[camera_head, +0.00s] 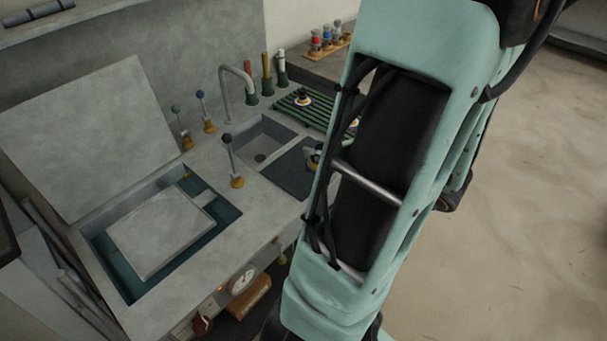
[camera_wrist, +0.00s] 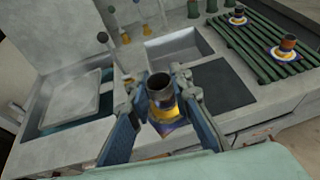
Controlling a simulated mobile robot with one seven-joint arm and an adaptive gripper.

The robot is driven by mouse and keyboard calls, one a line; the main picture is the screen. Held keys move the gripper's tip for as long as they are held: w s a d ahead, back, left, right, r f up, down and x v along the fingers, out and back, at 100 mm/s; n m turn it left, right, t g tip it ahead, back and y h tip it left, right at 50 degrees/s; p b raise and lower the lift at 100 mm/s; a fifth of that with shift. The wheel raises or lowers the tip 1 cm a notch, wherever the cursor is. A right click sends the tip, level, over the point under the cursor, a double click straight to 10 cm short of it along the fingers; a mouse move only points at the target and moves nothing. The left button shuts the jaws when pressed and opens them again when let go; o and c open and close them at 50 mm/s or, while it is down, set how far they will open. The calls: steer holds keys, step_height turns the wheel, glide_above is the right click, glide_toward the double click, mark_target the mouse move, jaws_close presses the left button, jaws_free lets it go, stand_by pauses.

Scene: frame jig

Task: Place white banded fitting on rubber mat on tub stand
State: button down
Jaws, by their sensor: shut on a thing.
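In the wrist view my gripper (camera_wrist: 161,92) is shut on an upright fitting (camera_wrist: 160,84). The fitting has a dark grey open-topped cylinder, a yellow lower part and a pale and purple base. I cannot clearly make out a white band on it. The dark rubber mat (camera_wrist: 224,86) lies flat on the grey tub stand (camera_wrist: 80,136), just right of the gripper. The mat also shows in the head view (camera_head: 284,178), partly hidden by my arm. In that view only a small part of the gripper shows beside my arm. The height of the fitting above the stand is unclear.
A sink basin (camera_wrist: 172,48) lies behind the gripper. A green slatted rack (camera_wrist: 262,45) at the right holds two more fittings, (camera_wrist: 238,15) and (camera_wrist: 286,48). Lever handles (camera_head: 231,160) and a curved tap (camera_head: 238,80) rise from the stand. A lidded tub opening (camera_head: 160,230) is at left.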

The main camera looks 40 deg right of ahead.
steer(key=shift+s+d+h, duration=0.25)
steer(key=shift+s+h, duration=0.05)
steer(key=shift+s, duration=0.1)
steer(key=shift+w+d+p, duration=0.15)
steer(key=shift+w+p, duration=0.15)
steer(key=shift+p, duration=0.1)
steer(key=w+d+f, duration=0.2)
steer(key=w+f, duration=0.1)
steer(key=w+d+f, duration=0.1)
steer(key=w+f, duration=0.2)
steer(key=w, duration=0.1)
steer(key=w+d+f, duration=0.2)
steer(key=w+f, duration=0.1)
steer(key=w, duration=0.1)
steer(key=shift+w+d+f, duration=0.1)
steer(key=shift+d, duration=0.25)
steer(key=shift+w+f+b, duration=0.15)
steer(key=shift+f+b, duration=0.05)
steer(key=shift+b, duration=0.1)
steer(key=shift+w+d+f, duration=0.15)
steer(key=shift+f, duration=1.5)
